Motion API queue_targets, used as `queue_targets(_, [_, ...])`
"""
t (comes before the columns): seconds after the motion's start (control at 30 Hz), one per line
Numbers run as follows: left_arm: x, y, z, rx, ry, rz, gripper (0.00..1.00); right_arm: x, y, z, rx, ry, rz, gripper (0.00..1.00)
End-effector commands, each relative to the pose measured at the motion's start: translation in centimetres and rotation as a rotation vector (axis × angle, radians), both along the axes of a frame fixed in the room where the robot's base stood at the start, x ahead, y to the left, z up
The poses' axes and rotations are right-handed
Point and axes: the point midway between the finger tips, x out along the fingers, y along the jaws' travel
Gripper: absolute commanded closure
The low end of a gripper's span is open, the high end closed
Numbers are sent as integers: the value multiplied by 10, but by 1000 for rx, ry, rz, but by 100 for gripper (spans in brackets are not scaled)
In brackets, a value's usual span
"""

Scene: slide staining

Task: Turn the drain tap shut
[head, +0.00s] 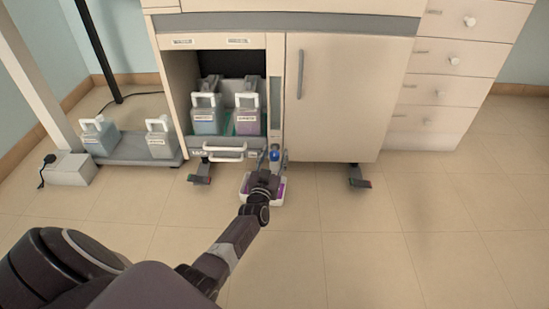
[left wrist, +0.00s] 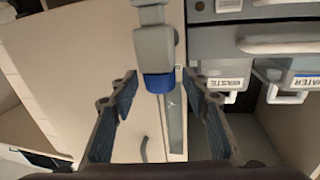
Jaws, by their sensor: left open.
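The drain tap shows in the head view as a small blue knob (head: 275,155) low at the cabinet front, between the open bay and the closed door. In the left wrist view the blue part (left wrist: 159,82) sits at the end of a grey pipe-like body (left wrist: 154,45). My left gripper (head: 274,165) reaches to it from the front. In the left wrist view its fingers (left wrist: 158,84) are open, one on each side of the blue part, with a gap on both sides. The tap's far side is hidden. My right gripper is not in view.
A white tray (head: 247,198) with purple in it lies on the floor under my gripper. Canisters (head: 206,120) stand in the open bay above a drawer handle (head: 225,147). More canisters (head: 100,138) stand on a low platform at left. The floor at right is clear.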

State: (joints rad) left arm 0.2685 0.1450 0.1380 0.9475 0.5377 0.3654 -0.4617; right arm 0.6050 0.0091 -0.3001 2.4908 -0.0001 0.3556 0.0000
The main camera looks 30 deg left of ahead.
Motion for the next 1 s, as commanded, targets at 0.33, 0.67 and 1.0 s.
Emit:
queue_targets(0.33, [1, 1, 0, 1, 0, 0, 65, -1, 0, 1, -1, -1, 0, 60])
queue_targets(0.67, [1, 0, 0, 1, 0, 0, 99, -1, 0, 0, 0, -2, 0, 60])
queue_targets(1.0, [1, -1, 1, -6, -1, 60, 99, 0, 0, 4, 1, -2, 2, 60])
